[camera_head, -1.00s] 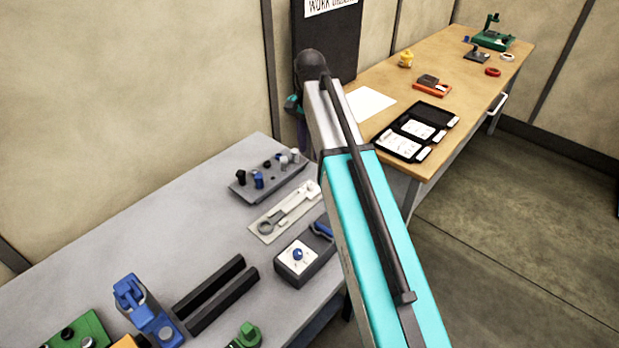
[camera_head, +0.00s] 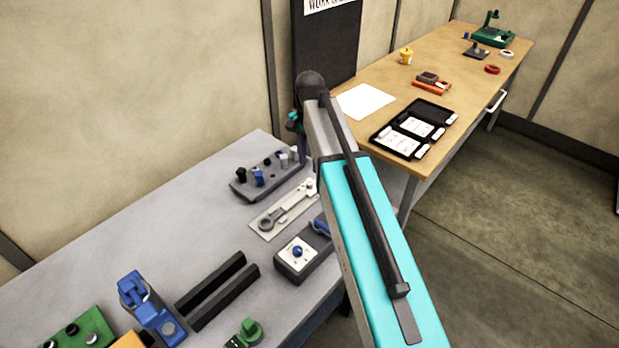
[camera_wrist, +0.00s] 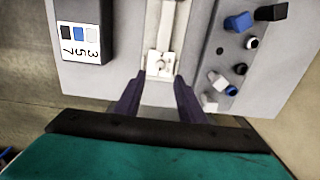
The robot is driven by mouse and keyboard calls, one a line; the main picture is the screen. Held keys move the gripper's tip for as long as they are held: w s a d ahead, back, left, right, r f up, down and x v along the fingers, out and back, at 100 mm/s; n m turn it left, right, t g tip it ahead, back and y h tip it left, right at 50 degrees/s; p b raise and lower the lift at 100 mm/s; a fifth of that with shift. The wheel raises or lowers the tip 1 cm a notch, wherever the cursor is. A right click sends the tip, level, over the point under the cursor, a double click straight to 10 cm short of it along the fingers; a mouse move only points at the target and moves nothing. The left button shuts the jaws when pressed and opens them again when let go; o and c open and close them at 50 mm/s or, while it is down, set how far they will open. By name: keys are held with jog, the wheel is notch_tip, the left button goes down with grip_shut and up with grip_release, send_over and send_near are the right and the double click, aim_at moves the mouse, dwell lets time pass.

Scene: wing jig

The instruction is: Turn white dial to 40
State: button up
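A grey control panel (camera_head: 270,178) with several black, blue and white knobs sits at the back of the grey bench. In the wrist view the panel (camera_wrist: 262,75) is at right, with a white knob (camera_wrist: 217,80) near its lower left edge. A second white-topped piece is just below it. No dial reading is legible. My gripper (camera_wrist: 160,98) is open and empty, its two dark fingers apart. Between and ahead of them is a pale plate with a small white fitting (camera_wrist: 161,64). The white knob is right of the fingers, apart from them.
A grey box (camera_wrist: 82,62) with black, blue and white swatches and figures is left in the wrist view. The bench also holds a pale plate with a wrench-like part (camera_head: 268,222), a blue-knobbed box (camera_head: 290,270), and black rails (camera_head: 215,290). A wooden table (camera_head: 375,82) is beyond.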

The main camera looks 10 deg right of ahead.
aim_at(310, 183)
jog(key=shift+f+p, duration=1.15)
jog(key=shift+f, duration=3)
jog(key=shift+c, duration=0.5)
